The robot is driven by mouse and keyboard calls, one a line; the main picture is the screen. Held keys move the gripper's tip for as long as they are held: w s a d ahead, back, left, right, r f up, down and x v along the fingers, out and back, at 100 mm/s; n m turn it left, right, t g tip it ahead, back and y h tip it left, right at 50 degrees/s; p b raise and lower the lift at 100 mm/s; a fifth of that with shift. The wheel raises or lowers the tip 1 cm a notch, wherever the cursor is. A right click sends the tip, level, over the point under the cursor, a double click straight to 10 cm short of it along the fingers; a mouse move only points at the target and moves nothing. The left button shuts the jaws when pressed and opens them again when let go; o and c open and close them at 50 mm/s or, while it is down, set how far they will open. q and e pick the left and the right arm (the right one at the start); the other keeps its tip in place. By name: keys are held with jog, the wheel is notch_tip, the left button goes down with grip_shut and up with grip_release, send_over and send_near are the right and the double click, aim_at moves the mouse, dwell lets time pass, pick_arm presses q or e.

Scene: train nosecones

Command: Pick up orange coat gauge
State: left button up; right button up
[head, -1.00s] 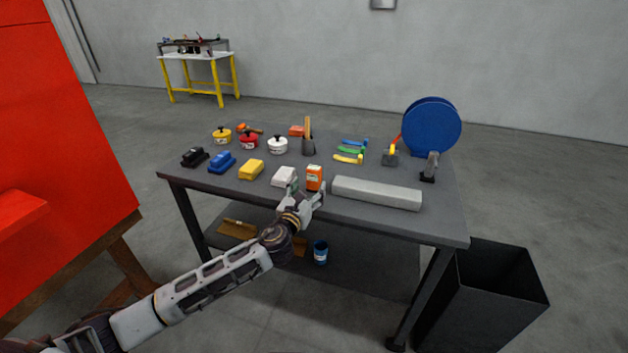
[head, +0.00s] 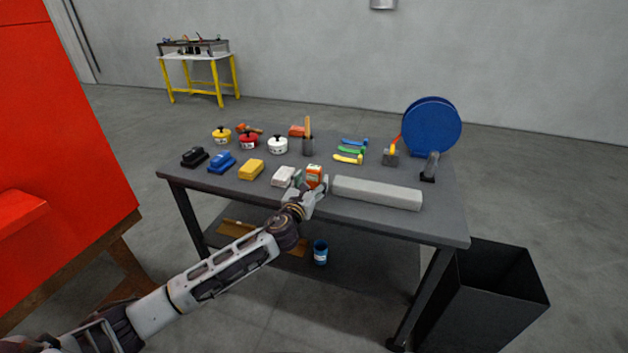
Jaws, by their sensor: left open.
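The orange coat gauge (head: 314,174) is a small orange box-shaped device with a pale label, standing near the front edge of the dark table (head: 400,222). My left gripper (head: 312,186) is at it from the front, its open fingers around or just in front of its lower part. The fingers hide the lower part of the gauge, and I cannot tell whether they touch it. My right gripper is not in view.
A white block (head: 283,176) lies close to the left of the gauge, and a long grey bar (head: 377,192) close to its right. A black bin (head: 490,300) stands at right.

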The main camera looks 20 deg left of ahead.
aim_at(312, 179)
pick_arm(q)
jog(key=shift+w+a, duration=0.1)
jog(key=shift+w, duration=1.55)
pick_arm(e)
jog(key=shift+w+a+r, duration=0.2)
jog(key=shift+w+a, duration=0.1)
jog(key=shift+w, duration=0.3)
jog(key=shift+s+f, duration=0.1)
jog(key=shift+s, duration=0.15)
pick_arm(q)
jog(key=shift+c, duration=0.3)
jog(key=c, duration=1.2)
jog(key=shift+o, duration=0.2)
